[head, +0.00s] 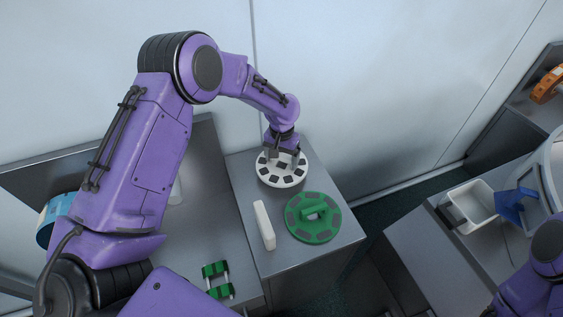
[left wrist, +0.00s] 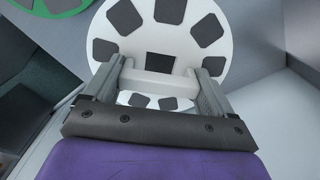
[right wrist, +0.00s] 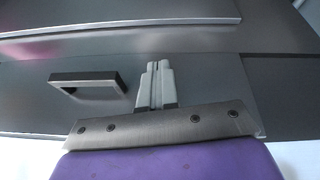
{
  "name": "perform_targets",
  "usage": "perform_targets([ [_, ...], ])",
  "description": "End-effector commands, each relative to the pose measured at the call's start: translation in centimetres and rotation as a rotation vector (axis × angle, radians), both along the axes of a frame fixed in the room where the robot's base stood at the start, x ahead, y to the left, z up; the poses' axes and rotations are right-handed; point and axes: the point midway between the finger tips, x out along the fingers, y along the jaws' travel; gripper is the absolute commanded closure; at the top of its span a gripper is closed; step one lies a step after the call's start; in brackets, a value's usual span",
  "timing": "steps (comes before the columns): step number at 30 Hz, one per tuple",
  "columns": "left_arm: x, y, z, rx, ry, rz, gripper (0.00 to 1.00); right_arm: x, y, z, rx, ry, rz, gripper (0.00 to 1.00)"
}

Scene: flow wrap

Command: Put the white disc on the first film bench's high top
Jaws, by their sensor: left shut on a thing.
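The white disc (head: 270,180), with dark square patches around it, is at the back of the grey bench's top (head: 240,190). My left gripper (head: 285,152) is above it, shut on the white block handle at its centre. In the left wrist view the disc (left wrist: 223,55) fills the top, with my left gripper's fingers (left wrist: 160,70) on both sides of the handle. I cannot tell whether the disc touches the surface. My right gripper (right wrist: 155,85) is empty, its two fingers together, facing grey fronts with a handle.
A white bin (head: 472,205) stands at right.

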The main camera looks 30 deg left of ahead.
Motion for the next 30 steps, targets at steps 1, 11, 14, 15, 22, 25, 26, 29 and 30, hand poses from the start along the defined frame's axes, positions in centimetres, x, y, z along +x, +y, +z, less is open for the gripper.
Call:
perform_targets([
  [1,0.3,0.4,-0.6,0.0,0.002,0.002,0.62,0.0,0.0,0.3,0.0,0.0,0.0,1.0],
  [11,0.3,0.3,-3.5,0.0,-0.001,0.0,0.62,0.0,0.0,1.6,0.0,0.0,0.0,1.0],
  [14,0.3,0.3,-3.6,0.0,-0.001,0.0,0.62,0.0,0.0,1.5,0.0,0.0,0.0,1.0],
  [15,0.3,0.3,-3.7,0.0,0.0,0.0,0.62,0.0,0.0,1.4,0.0,0.0,0.0,1.0],
  [22,0.3,0.3,-3.9,0.001,0.0,0.0,0.0,0.0,0.0,1.3,0.0,0.0,0.0,1.0],
  [25,0.3,0.3,-3.9,0.001,0.0,0.0,0.0,0.0,0.0,1.4,0.0,0.0,0.0,1.0],
  [26,0.3,0.3,-3.8,0.001,0.0,0.0,0.0,0.0,0.0,1.4,0.0,0.0,0.0,1.0],
  [29,0.3,0.3,-3.2,0.0,-0.001,0.001,0.0,0.0,0.0,1.4,0.0,0.0,0.0,1.0],
  [30,0.4,0.3,-2.7,0.0,-0.003,0.0,0.0,0.0,0.0,1.1,0.0,0.0,0.0,1.0],
])
